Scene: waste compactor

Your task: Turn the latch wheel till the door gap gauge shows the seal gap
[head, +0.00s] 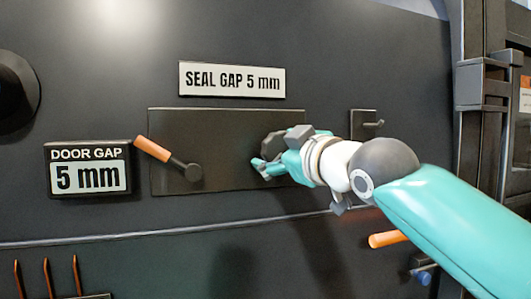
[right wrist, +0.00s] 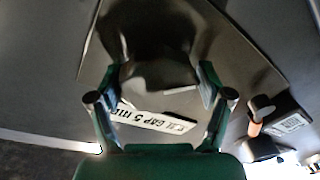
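The latch wheel (head: 272,145) is a dark many-sided knob on the dark door panel, partly hidden by my right gripper (head: 276,153). In the right wrist view the wheel (right wrist: 160,75) fills the space between the two fingers of my right gripper (right wrist: 163,82), which appear to touch its sides. The door gap gauge (head: 89,169) at the left reads 5 mm. The white plate (head: 232,80) above the panel reads SEAL GAP 5 mm; it also shows, tilted, in the right wrist view (right wrist: 160,122). My left gripper is not in view.
An orange-handled lever (head: 155,150) sits left of the wheel. A small hook plate (head: 364,124) is right of it, and an orange bar (head: 388,239) juts out below my right arm. A round dark knob (head: 15,85) is at the far left. Thin orange rods (head: 47,278) stand at the lower left.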

